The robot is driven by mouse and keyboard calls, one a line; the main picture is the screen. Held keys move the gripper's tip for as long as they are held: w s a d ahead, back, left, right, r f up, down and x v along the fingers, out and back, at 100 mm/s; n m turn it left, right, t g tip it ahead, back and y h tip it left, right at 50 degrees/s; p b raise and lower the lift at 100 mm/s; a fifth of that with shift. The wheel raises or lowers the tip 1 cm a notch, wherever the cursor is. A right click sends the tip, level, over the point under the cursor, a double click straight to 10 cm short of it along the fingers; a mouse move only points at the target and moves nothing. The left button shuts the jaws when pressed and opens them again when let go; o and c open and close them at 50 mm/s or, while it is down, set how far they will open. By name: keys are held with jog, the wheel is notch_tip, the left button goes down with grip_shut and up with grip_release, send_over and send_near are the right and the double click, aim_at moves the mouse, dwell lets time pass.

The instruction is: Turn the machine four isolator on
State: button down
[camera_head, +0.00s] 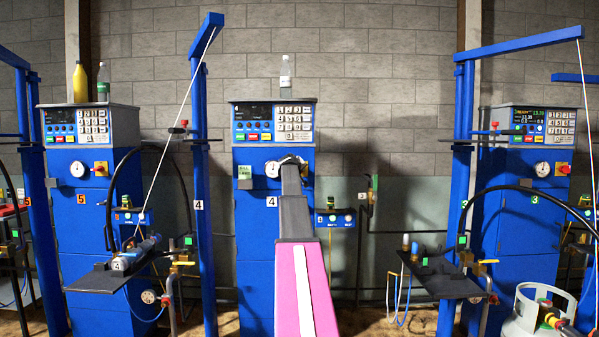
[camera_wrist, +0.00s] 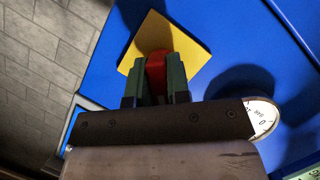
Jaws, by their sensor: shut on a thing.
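Machine four (camera_head: 255,235) is the blue cabinet in the middle of the head view, marked 4. Its display (camera_head: 252,112) is dark. In the wrist view, its isolator is a red handle (camera_wrist: 156,72) on a yellow plate (camera_wrist: 187,45). My gripper (camera_wrist: 157,75) is shut on the red handle, with one dark green finger on each side. The handle lies in line with my fingers, at an angle to the plate's edges. In the head view, my gripper (camera_head: 297,161) is at the cabinet front, right of the round gauge (camera_head: 272,169), and hides the isolator.
Machine five (camera_head: 82,225) stands left, with a dark display; machine three (camera_head: 510,230) stands right, with a lit display. A blue post (camera_head: 202,220) stands left of machine four. A clear bottle (camera_head: 285,75) stands on its top. A gas cylinder (camera_head: 528,318) is at lower right.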

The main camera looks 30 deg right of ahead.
jog(key=m+y, duration=0.2)
jog(key=m, duration=0.1)
jog(key=shift+t, duration=0.3)
jog(key=shift+m+t+y, duration=0.4)
jog(key=shift+m+y, duration=0.5)
jog(key=shift+m, duration=0.6)
jog(key=c, duration=1.1)
grip_release()
jog(key=shift+s, duration=0.1)
jog(key=v, duration=1)
jog(key=shift+s+r, duration=0.2)
jog(key=shift+s, duration=0.15)
